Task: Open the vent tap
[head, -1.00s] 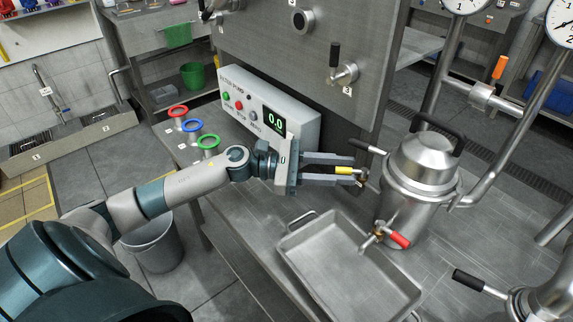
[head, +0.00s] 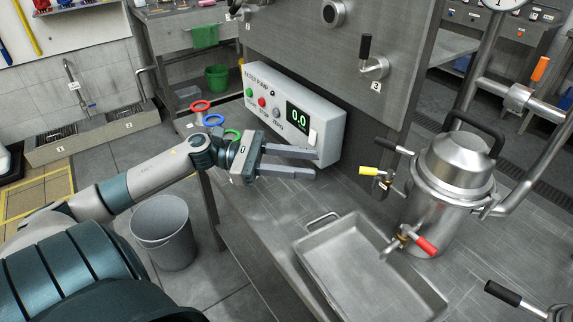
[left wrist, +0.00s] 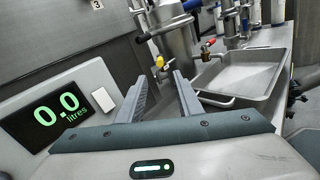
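A small tap with a yellow lever (head: 370,171) sits on the left side of the lidded steel vessel (head: 450,185). Its lever points left in the head view. The yellow lever also shows in the left wrist view (left wrist: 159,62), beyond my fingertips. My left gripper (head: 316,160) is open and empty, to the left of the yellow lever with a clear gap. Its two fingers (left wrist: 162,80) are spread in the left wrist view. A red-handled tap (head: 425,246) is low on the vessel. No label on the yellow tap is readable. My right gripper is out of view.
A control box (head: 300,120) with a display reading 0.0 stands just behind my left gripper. A steel tray (head: 322,285) sits in front of the vessel. A black-handled lever (head: 393,147) is above the yellow one. A grey bucket (head: 163,230) stands on the floor.

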